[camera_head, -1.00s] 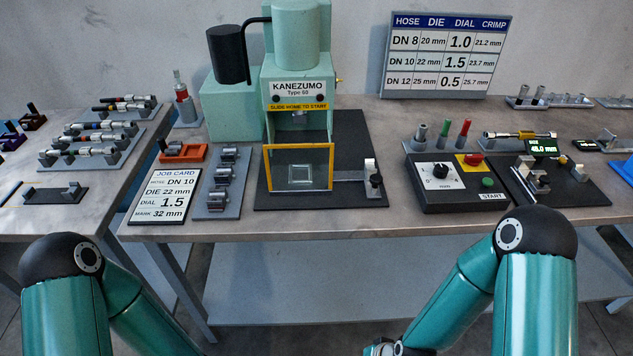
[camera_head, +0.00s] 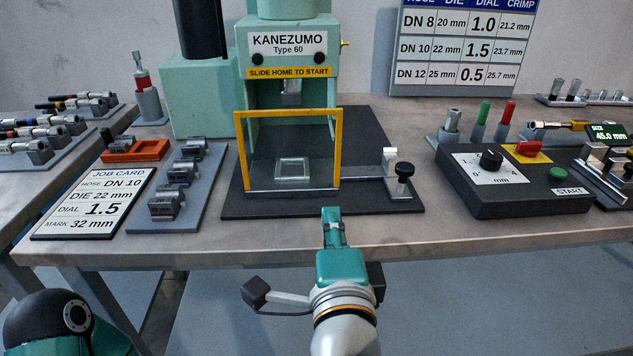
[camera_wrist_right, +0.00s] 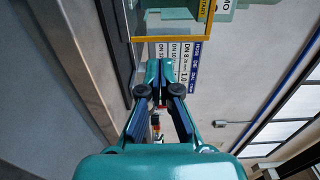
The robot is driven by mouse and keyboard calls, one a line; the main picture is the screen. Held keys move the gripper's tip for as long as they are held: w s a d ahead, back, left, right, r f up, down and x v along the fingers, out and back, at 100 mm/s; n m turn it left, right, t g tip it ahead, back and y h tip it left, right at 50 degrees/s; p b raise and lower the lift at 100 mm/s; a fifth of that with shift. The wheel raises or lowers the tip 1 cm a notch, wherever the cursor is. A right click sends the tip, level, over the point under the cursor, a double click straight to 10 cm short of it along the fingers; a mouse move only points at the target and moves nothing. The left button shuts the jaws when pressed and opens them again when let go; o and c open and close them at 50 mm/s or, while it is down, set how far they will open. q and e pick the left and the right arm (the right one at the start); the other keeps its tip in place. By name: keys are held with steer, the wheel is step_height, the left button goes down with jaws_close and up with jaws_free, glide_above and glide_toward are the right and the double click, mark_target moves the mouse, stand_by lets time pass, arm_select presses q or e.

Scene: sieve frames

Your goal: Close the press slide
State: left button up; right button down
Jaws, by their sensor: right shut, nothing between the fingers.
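The press (camera_head: 288,45) is a pale green machine marked KANEZUMO Type 60, with a "SLIDE HOME TO START" label. Its slide has a yellow-framed clear guard (camera_head: 239,150) standing in front of the press opening. My right gripper (camera_head: 331,212) is shut and empty at the table's front edge, in front of the guard and left of the knob, apart from both. In the right wrist view its fingers (camera_wrist_right: 159,72) are together near the yellow frame (camera_wrist_right: 170,38). My left gripper is out of view.
A control box (camera_head: 520,190) with dial and START button stands right of the press. A die rack (camera_head: 185,190) and job card (camera_head: 95,203) lie left. A sign board (camera_head: 462,45) stands behind. The front table strip is mostly clear.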

mark_target(321, 160)
steer(key=w+p, duration=0.1)
steer(key=w, duration=1.3)
steer(key=shift+a+r, duration=0.1)
steer(key=shift+s, duration=0.1)
